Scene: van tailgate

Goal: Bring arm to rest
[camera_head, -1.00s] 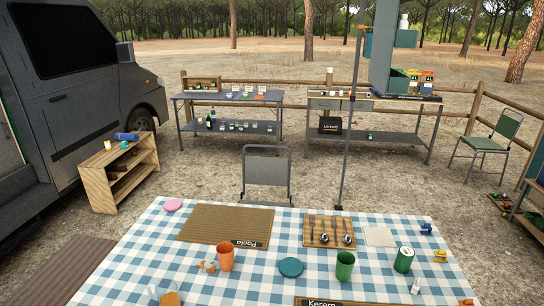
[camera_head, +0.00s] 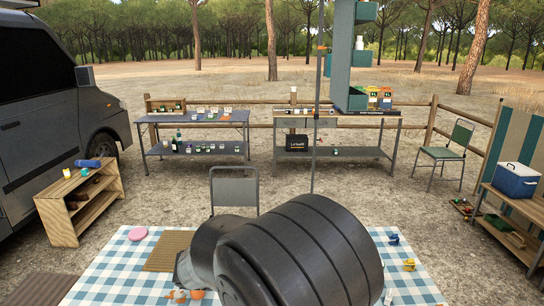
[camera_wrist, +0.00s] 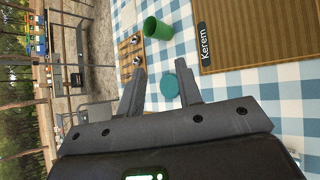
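My gripper (camera_wrist: 161,88) shows in the wrist view with its two grey fingers apart and nothing held between them. It is above the blue-and-white checked table (camera_wrist: 272,92). A teal disc (camera_wrist: 169,87) appears on the cloth in the gap between the fingers. My dark grey arm (camera_head: 300,255) fills the lower middle of the head view and hides most of the table. My gripper itself does not show in the head view.
A green cup (camera_wrist: 157,28) and the Kerem placemat (camera_wrist: 262,35) lie beyond the fingers. A pink disc (camera_head: 138,233) and a yellow item (camera_head: 409,265) are at the table's sides. A folding chair (camera_head: 235,190) stands behind; open ground surrounds it.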

